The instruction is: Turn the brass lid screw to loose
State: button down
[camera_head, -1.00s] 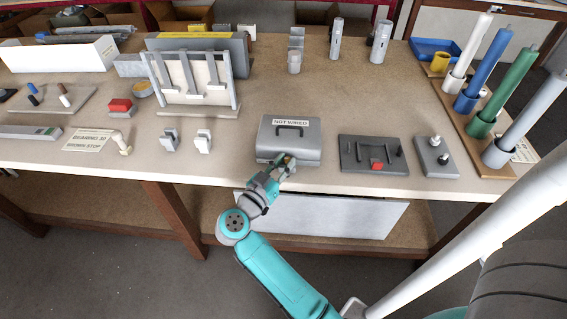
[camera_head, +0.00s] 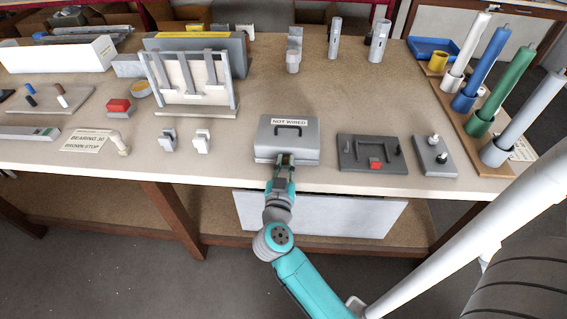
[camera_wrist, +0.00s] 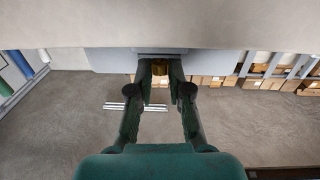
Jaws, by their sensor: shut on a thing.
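A grey metal box (camera_head: 300,147) with a black handle and a "NOT WIRED" label sits at the bench's front edge. Only a small part of the brass shows between the fingertips. The screw's turn angle cannot be told.
Right of the box are a dark plate with a red block (camera_head: 375,163) and a small grey block with knobs (camera_head: 436,158). Two small grey clips (camera_head: 202,141) stand to the left. Coloured cylinders (camera_head: 485,75) stand at the far right. The bench's front edge is just below the box.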

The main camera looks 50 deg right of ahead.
jog(key=shift+s+d+n+t+y, duration=0.1)
jog(key=shift+s+n+t+y, duration=0.05)
jog(key=shift+n+t+y, duration=0.5)
jog(key=shift+s+d+n+t+y, duration=0.1)
jog(key=shift+n+t+y, duration=0.45)
jog(key=shift+t+y, duration=0.15)
jog(key=shift+d+n+t+y, duration=0.1)
jog(key=shift+n+t+y, duration=1)
jog(key=shift+y, duration=0.15)
jog(key=c, duration=1.4)
grip_release()
jog(key=shift+s, duration=0.1)
jog(key=v, duration=1.2)
